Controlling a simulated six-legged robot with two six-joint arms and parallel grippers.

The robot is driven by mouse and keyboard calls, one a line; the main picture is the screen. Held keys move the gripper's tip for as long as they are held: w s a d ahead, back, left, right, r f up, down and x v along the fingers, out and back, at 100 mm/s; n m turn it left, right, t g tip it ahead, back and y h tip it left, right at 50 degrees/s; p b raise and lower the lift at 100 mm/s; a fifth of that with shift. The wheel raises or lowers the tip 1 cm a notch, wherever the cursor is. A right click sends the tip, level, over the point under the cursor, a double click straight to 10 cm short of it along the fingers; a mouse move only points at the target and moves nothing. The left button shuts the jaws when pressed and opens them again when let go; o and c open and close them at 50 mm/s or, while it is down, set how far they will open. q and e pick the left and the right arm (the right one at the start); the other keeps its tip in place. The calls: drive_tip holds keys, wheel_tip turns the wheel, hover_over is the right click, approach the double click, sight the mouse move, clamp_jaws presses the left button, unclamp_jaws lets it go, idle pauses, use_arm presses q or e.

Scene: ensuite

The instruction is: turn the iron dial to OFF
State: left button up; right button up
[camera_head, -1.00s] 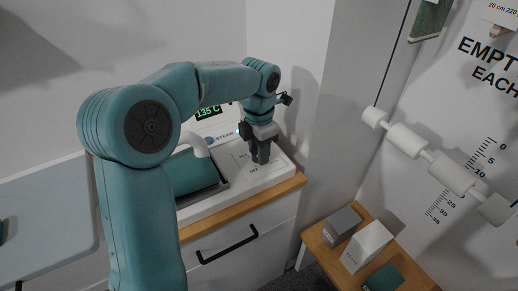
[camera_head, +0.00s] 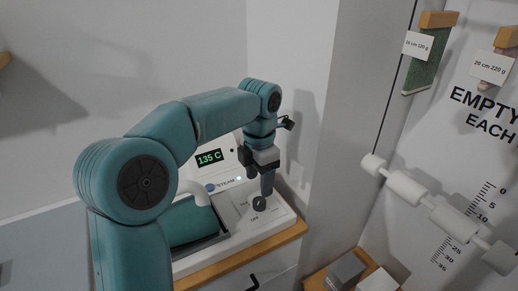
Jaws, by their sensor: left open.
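The iron station (camera_head: 225,228) is a white unit on a wood-topped cabinet. Its dark round dial (camera_head: 259,204) sits on the right part of its top, beside small printed marks, with OFF legible in front of it. Which mark the dial points to is too small to tell. My left gripper (camera_head: 267,187) is open and points down just behind the dial. Its fingers overlap the dial's far edge in the picture, and I cannot tell whether they touch. A green display (camera_head: 209,157) reads 135 C. My right gripper is out of view.
A wall stands close on the right. A low wooden table (camera_head: 316,281) with boxes is at lower right. White rollers (camera_head: 405,188) hang beyond it.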

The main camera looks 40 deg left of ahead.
use_arm(q)
wheel_tip(320, 180, up, 10)
drive_tip(key=p, duration=0.1)
drive_tip(key=shift+f+p, duration=0.25)
drive_tip(key=shift+p, duration=0.15)
drive_tip(key=shift+s, duration=0.1)
